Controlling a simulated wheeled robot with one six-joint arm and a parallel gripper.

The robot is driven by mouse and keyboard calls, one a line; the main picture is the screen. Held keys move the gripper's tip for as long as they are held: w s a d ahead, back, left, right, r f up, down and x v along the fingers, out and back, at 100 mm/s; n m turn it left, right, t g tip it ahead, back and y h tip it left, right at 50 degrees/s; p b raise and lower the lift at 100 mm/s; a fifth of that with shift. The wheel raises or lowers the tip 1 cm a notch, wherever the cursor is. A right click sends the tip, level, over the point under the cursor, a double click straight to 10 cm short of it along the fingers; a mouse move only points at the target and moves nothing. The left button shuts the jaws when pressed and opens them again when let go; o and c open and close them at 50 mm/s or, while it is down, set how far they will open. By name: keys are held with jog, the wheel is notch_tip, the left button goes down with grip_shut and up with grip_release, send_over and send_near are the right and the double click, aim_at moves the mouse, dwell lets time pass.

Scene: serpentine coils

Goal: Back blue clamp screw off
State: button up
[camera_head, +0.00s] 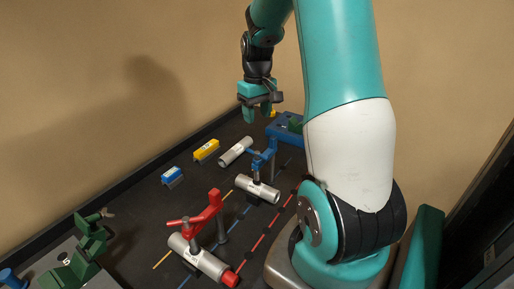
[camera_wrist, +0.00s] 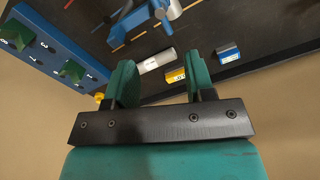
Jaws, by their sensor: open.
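The blue clamp (camera_head: 268,156) stands on the dark table in the head view, its arm over a grey pipe (camera_head: 259,189). Its grey screw (camera_head: 256,172) points down towards this pipe; I cannot tell whether it touches. In the wrist view the blue clamp (camera_wrist: 127,22) is at the top, partly cut off by the frame edge. My gripper (camera_head: 260,112) hangs above and behind the clamp, apart from it. In the wrist view my gripper (camera_wrist: 160,82) has its two green fingers spread, with nothing held between them.
A red clamp (camera_head: 212,205) over a red-ended pipe (camera_head: 205,260) stands in front. A loose pipe (camera_head: 235,151), yellow block (camera_head: 206,150) and blue block (camera_head: 172,177) lie towards the wall. A blue panel (camera_wrist: 48,52) with green pieces is beside the clamp. A green clamp (camera_head: 88,240) stands left.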

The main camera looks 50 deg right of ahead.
aim_at(257, 152)
notch_tip(257, 152, down, 14)
jog(key=p, duration=0.3)
jog(key=shift+r, duration=0.25)
